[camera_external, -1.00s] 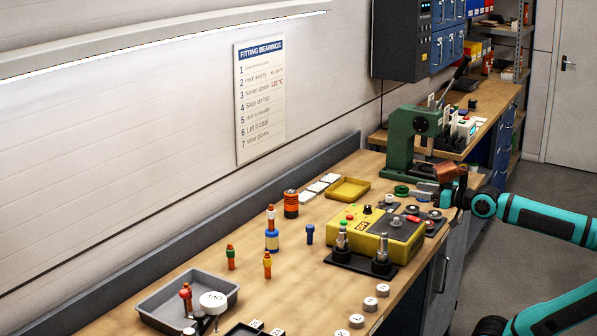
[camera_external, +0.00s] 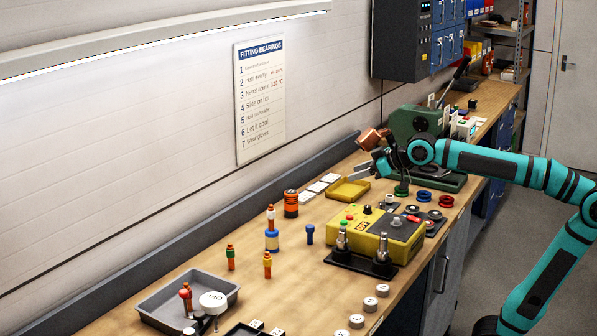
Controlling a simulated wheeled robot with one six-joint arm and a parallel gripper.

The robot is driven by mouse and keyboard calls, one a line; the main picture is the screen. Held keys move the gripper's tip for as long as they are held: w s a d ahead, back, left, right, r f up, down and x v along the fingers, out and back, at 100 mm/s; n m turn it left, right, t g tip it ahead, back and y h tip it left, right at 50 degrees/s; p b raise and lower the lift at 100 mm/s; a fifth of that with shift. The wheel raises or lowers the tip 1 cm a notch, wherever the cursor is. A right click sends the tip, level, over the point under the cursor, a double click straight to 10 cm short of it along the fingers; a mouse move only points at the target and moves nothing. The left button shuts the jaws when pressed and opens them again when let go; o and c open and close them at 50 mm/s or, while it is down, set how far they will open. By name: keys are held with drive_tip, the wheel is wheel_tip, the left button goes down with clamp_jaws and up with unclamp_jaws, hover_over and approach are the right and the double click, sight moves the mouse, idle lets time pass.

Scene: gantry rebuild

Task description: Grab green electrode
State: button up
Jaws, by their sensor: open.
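A small orange peg with a green band (camera_external: 231,258), the likely green electrode, stands upright on the wooden bench, right of the grey tray.
The green press (camera_external: 414,122) is behind my arm.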

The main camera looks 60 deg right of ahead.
drive_tip(key=w+a+f+n+g, duration=0.2)
drive_tip(key=w+a+g, duration=0.2)
drive_tip(key=w+a, duration=0.85)
drive_tip(key=n+g, duration=0.3)
drive_tip(key=g, duration=0.2)
approach(230, 256)
drive_tip(key=x, duration=0.4)
drive_tip(key=d+x, duration=0.1)
drive_tip(key=x, duration=0.1)
drive_tip(key=shift+w+f, duration=0.15)
drive_tip(key=shift+w, duration=0.1)
drive_tip(key=shift+x, duration=2.8)
drive_tip(key=shift+w, duration=0.15)
clamp_jaws()
